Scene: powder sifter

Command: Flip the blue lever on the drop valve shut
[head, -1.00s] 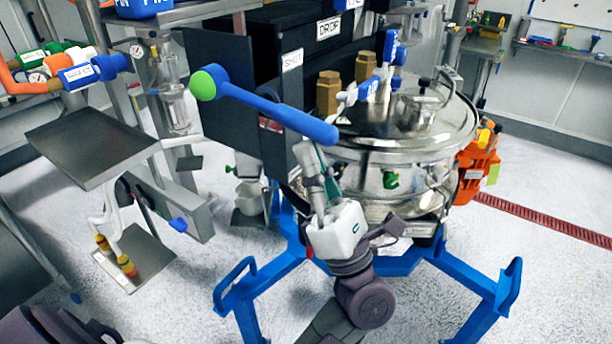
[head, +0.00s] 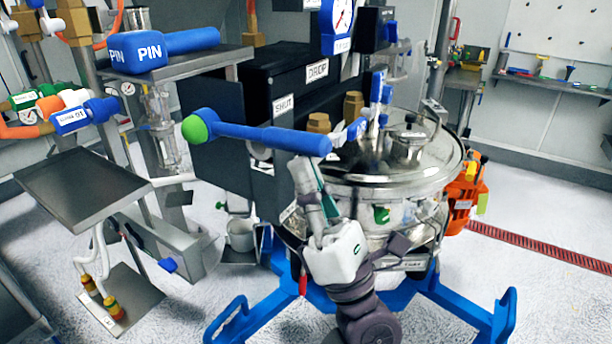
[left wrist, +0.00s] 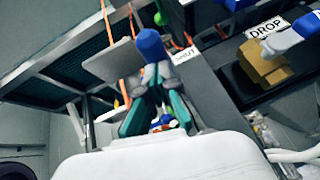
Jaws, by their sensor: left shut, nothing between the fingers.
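The blue lever (head: 262,137) has a green ball at its left end and crosses in front of a dark panel, lying nearly level with its right end slightly lower. Its rounded blue end also shows in the left wrist view (left wrist: 150,45). My left gripper (head: 304,168) is shut and empty, with its fingertips just under the lever's right end. In the left wrist view the fingertips (left wrist: 157,82) overlap the lever's end; I cannot tell whether they touch it. SHUT (head: 283,105) and DROP (head: 317,71) labels sit on the dark housing behind. My right gripper is out of view.
A steel lidded vessel (head: 385,165) stands right of the lever on a blue frame (head: 235,318). A blue PIN handle (head: 150,52) lies on a shelf at upper left. A grey plate (head: 80,190) juts out at left. An orange unit (head: 462,198) stands at right.

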